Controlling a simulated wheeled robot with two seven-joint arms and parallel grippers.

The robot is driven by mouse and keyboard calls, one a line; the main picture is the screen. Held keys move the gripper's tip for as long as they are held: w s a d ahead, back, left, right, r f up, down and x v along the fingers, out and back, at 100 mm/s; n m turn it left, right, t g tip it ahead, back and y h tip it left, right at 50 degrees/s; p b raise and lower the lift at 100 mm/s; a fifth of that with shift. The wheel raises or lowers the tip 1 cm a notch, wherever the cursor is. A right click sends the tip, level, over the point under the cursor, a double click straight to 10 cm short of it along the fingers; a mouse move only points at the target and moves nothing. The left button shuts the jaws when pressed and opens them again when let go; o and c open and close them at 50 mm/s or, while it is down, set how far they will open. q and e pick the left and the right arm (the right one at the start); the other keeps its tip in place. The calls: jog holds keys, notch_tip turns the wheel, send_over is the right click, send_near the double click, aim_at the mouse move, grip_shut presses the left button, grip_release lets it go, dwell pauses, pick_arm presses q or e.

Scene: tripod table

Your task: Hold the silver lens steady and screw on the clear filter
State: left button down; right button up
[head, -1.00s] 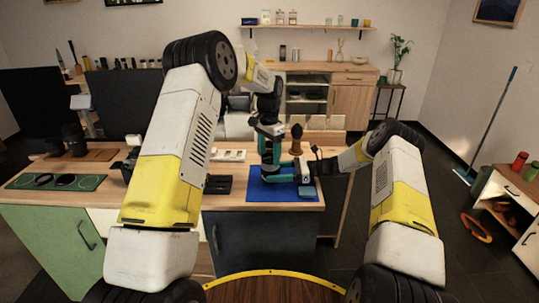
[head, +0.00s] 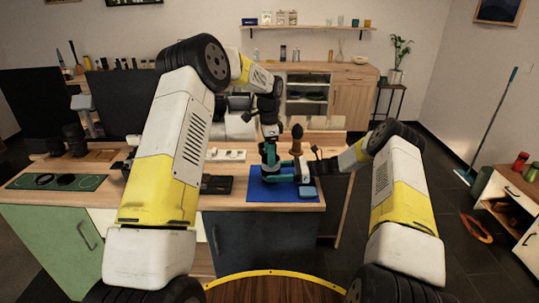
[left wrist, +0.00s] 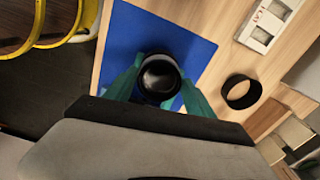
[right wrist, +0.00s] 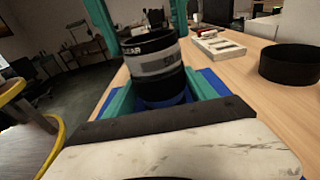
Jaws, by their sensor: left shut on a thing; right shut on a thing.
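The silver lens (right wrist: 160,62) stands upright over the blue mat (head: 283,195), a silver band between black bands. My right gripper (right wrist: 160,92) is shut around its lower part, coming in from the right in the head view (head: 294,174). The clear filter (right wrist: 150,43), a black ring marked "CLEAR", sits on top of the lens, touching it. I cannot tell how far it is threaded. My left gripper (left wrist: 157,86) points down from above, its teal fingers shut on the filter. In the head view, the left gripper (head: 270,163) partly hides lens and filter.
A wide black ring (left wrist: 241,92) stands on the wood beside the mat. A white tray (head: 227,155) lies behind and a black tray (head: 217,184) left of the mat. A green mat (head: 57,182) with dark rings is far left. A wooden-handled tool (head: 297,134) stands close behind my right gripper.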

pick_arm(q)
jog(key=shift+d+f, duration=0.1)
jog(key=shift+f, duration=0.1)
jog(key=m, duration=0.3)
jog(key=m, duration=0.3)
jog(key=shift+w, duration=0.1)
jog(key=c, duration=0.5)
grip_release()
jog(key=shift+r, duration=0.1)
